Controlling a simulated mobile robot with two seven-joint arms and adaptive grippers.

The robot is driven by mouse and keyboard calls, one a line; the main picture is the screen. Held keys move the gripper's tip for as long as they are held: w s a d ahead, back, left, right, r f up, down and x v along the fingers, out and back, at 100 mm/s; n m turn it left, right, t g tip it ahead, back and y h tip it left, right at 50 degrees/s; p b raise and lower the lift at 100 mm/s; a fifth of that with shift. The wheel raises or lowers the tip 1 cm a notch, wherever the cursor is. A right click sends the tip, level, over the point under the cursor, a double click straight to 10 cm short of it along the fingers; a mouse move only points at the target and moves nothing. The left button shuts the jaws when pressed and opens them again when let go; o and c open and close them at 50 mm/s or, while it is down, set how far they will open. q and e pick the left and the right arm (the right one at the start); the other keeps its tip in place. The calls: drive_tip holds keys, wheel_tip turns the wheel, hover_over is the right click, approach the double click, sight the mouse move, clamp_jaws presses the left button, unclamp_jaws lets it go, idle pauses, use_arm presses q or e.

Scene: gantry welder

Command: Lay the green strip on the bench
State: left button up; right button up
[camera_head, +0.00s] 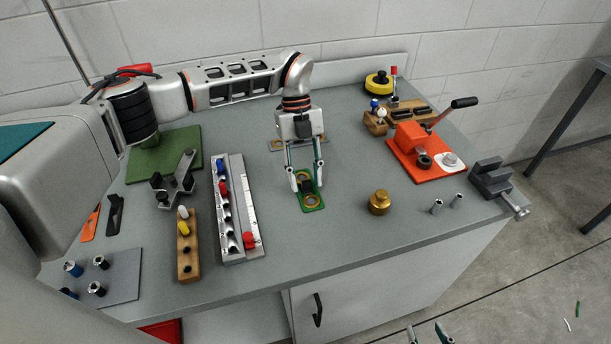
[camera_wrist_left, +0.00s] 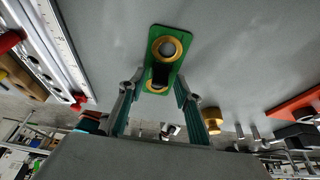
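The green strip (camera_head: 313,204), with two brass rings and a black part between them, appears to lie flat on the grey bench (camera_head: 340,242) near its middle. It also shows in the left wrist view (camera_wrist_left: 178,66). My left gripper (camera_head: 307,187) points down over the strip's black part. Its fingers are apart, one on each side of the strip, and small gaps seem to show in the left wrist view (camera_wrist_left: 157,88). My right gripper (camera_head: 428,336) is at the bottom edge, away from the bench top, with its fingertips apart and nothing between them.
A metal rail (camera_head: 229,224) with coloured pegs stands left of the strip. A brass knob (camera_head: 379,202) stands right of it. An orange clamp (camera_head: 410,140) and a grey vise (camera_head: 490,178) are further right. The bench front below the strip is clear.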

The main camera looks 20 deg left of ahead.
use_arm(q)
drive_tip(key=v, duration=1.2)
drive_tip(key=shift+r+b, duration=0.2)
drive_tip(key=shift+b, duration=0.25)
drive_tip(key=shift+s+d+f, duration=0.1)
drive_tip(key=shift+s, duration=0.05)
